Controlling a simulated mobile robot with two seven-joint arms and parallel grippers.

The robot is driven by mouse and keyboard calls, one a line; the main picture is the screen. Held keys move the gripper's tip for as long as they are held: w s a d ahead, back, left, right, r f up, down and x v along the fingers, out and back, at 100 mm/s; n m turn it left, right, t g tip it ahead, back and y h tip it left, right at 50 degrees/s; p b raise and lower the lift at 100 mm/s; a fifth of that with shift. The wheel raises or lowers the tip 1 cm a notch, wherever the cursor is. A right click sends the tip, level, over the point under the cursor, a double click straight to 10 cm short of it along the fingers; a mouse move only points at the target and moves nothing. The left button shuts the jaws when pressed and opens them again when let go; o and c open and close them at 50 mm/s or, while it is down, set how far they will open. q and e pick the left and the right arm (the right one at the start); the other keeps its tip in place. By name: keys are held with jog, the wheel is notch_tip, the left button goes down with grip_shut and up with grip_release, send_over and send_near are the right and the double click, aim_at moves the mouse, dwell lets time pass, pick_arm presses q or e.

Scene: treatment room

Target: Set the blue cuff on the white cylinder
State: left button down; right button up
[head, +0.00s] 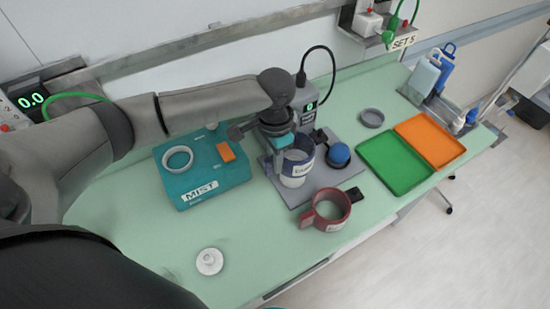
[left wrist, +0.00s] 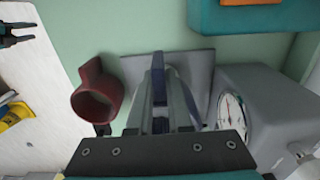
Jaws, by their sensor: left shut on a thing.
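The blue cuff (head: 311,158), a dark blue band with a pale label, is at the white cylinder (head: 291,180) on the grey base plate. It looks to be around the upper part of the cylinder; I cannot tell whether it rests there. My left gripper (head: 283,140) comes down from above and is shut on the cuff. In the left wrist view the cuff (left wrist: 190,95) shows partly behind the fingers (left wrist: 160,112), which hide most of the cylinder. My right gripper (left wrist: 18,34) shows at the upper left of the left wrist view, its fingers apart and empty.
A maroon cuff (head: 327,211) with a handle stands in front of the base plate. A blue knob (head: 339,154) is right of the cylinder, and a grey gauge unit (head: 305,98) behind it. A teal box (head: 205,190) stands left; green (head: 395,165) and orange (head: 430,139) trays lie right.

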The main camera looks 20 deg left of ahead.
pick_arm(q)
jog(key=shift+f+b, duration=1.05)
jog(key=shift+f, duration=2.25)
jog(key=shift+p, duration=0.45)
dwell(1.0)
jog(key=c, duration=0.8)
grip_release()
jog(key=shift+o, duration=0.2)
notch_tip(320, 180, up, 7)
jog(key=p, duration=0.8)
jog(key=shift+p, duration=0.3)
